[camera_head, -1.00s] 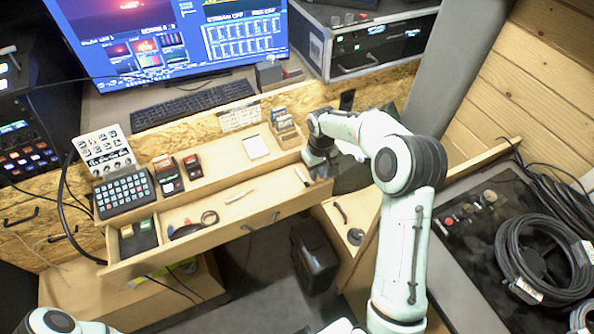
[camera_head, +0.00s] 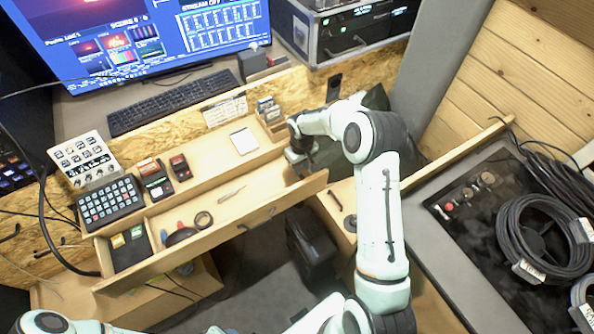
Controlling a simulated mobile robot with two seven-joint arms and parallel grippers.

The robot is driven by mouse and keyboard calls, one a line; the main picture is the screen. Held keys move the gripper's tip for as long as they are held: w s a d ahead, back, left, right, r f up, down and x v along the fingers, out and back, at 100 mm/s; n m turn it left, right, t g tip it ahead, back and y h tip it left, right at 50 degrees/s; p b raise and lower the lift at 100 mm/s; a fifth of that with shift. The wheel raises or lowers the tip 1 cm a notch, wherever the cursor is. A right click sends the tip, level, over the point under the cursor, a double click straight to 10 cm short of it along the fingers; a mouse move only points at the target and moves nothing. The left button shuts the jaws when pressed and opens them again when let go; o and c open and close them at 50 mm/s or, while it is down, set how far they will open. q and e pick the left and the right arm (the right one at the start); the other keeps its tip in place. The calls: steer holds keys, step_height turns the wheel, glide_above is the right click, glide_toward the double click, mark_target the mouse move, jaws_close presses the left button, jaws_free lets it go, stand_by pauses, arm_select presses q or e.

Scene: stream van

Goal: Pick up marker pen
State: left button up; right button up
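The open drawer (camera_head: 170,258) holds a thin pale pen-like item (camera_head: 232,193) in its middle; it is too small to tell if it is the marker pen. A small dark-and-light stick seen earlier at the drawer's right end no longer shows, and my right gripper (camera_head: 297,160) covers that spot. The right gripper points down at the drawer's right end, and its fingers are too small and dark to read. It cannot be told whether it touches or holds anything. The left gripper is not in view; only part of my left arm shows at the bottom.
The drawer also holds a black tape ring (camera_head: 203,220) and small boxes (camera_head: 130,247). Above it, the desk ledge carries a button pad (camera_head: 110,203), a white notepad (camera_head: 244,140) and a card holder (camera_head: 270,116). Coiled cables (camera_head: 545,240) lie on the right.

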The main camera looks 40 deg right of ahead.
step_height(320, 180, down, 4)
steer(key=shift+f, duration=0.1)
jaws_close()
